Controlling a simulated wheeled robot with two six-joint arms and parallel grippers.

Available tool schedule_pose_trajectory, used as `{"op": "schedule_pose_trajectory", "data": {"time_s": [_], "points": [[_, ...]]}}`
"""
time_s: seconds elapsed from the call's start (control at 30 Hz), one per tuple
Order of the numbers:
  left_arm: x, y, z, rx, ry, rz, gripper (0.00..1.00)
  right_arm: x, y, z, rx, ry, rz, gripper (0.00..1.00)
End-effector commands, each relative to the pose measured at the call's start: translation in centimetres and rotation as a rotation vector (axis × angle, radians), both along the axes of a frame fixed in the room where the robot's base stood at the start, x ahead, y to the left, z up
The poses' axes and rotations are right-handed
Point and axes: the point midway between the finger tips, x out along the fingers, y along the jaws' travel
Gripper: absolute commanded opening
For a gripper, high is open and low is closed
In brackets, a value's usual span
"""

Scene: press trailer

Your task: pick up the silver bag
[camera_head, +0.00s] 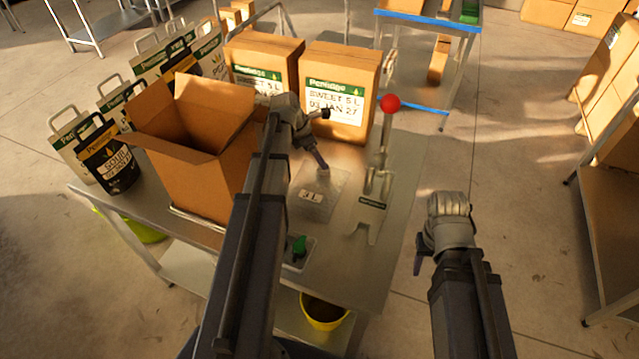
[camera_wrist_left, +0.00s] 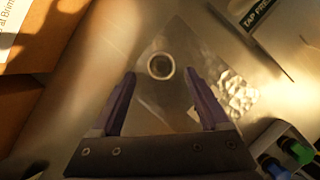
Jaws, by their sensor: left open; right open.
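The silver bag (camera_head: 318,203) lies flat on the metal table, a clear-looking silvery pouch with a small "5 L" label. In the left wrist view the bag (camera_wrist_left: 238,95) shows crinkled, with a round spout (camera_wrist_left: 160,66) near the middle. My left gripper (camera_head: 320,160) is over the far end of the bag. In the left wrist view its purple fingers (camera_wrist_left: 160,76) are apart, one to each side of the spout, with nothing held. Whether they touch the bag is unclear. My right gripper (camera_head: 418,263) is off the table's right side, empty.
An open carton (camera_head: 190,170) stands left of the bag. Two closed cartons (camera_head: 338,85) stand behind. A lever press with a red knob (camera_head: 389,104) is to the right. A small tray with a green item (camera_head: 299,246) is in front. Printed bags (camera_head: 108,150) line the left edge.

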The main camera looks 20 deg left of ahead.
Motion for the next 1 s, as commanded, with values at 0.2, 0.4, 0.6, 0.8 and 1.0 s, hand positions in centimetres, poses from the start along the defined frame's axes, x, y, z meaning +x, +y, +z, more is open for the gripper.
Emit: {"op": "schedule_pose_trajectory", "data": {"time_s": [0.2, 0.4, 0.6, 0.8, 1.0], "points": [[0.0, -0.3, -1.3, 0.0, 0.0, -0.001, 0.79, 0.0, 0.0, -1.3, 0.0, 0.0, 0.0, 0.5], [0.2, -0.9, -3.9, 0.0, 0.0, -0.002, 0.79, 0.0, 0.0, -3.9, 0.0, 0.0, 0.0, 0.5], [0.8, -1.4, -5.1, 0.0, 0.0, -0.001, 0.79, 0.0, 0.0, -5.1, 0.0, 0.0, 0.0, 0.5], [0.8, -1.4, -4.9, 0.0, 0.0, -0.001, 0.79, 0.0, 0.0, -4.9, 0.0, 0.0, 0.0, 0.5], [0.8, -1.4, -4.9, 0.0, 0.0, -0.001, 0.58, 0.0, 0.0, -4.9, 0.0, 0.0, 0.0, 0.5]]}}
